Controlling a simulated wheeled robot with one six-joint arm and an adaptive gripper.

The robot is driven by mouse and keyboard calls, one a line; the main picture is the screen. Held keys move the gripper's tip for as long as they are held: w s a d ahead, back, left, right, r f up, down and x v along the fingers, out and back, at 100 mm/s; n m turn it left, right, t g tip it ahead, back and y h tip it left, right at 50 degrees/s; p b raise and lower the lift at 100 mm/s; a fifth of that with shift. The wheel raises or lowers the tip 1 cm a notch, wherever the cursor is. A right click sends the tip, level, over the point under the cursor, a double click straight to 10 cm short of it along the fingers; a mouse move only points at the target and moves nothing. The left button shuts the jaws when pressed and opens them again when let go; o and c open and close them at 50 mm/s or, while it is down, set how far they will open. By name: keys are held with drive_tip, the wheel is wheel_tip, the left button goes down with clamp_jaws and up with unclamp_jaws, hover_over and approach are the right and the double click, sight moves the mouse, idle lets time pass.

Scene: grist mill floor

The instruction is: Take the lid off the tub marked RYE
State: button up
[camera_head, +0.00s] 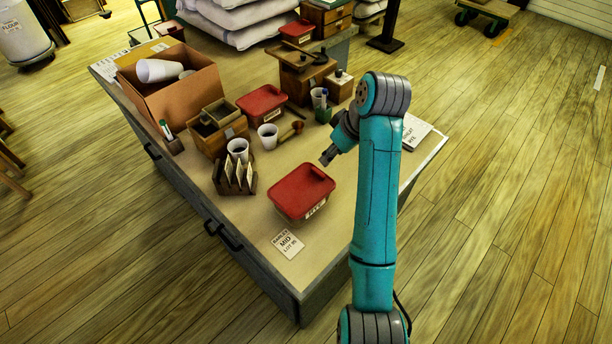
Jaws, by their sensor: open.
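A tub with a red lid (302,188) stands near the front of the bench. Its white label (316,209) faces the front right and seems to read RYE, though it is small and slanted. The lid sits on the tub. My gripper (327,158) is above and behind the tub's right corner, apart from the lid, and looks empty. It is open, though its fingers are small in this view. A second red-lidded tub (262,101) stands farther back; its label is too small to read.
The bench (265,205) also holds a cardboard box (187,97) with white cups, a wooden box (217,128), a card rack (235,178), a white cup (268,136), a wooden scoop (291,131) and a wooden mill (304,72). A printed card (288,243) lies at the front. Bare bench surrounds the near tub.

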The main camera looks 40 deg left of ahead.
sight(317, 171)
drive_tip(key=x, duration=1)
drive_tip(key=shift+s+a+f, duration=0.15)
drive_tip(key=shift+s+a, duration=0.05)
clamp_jaws()
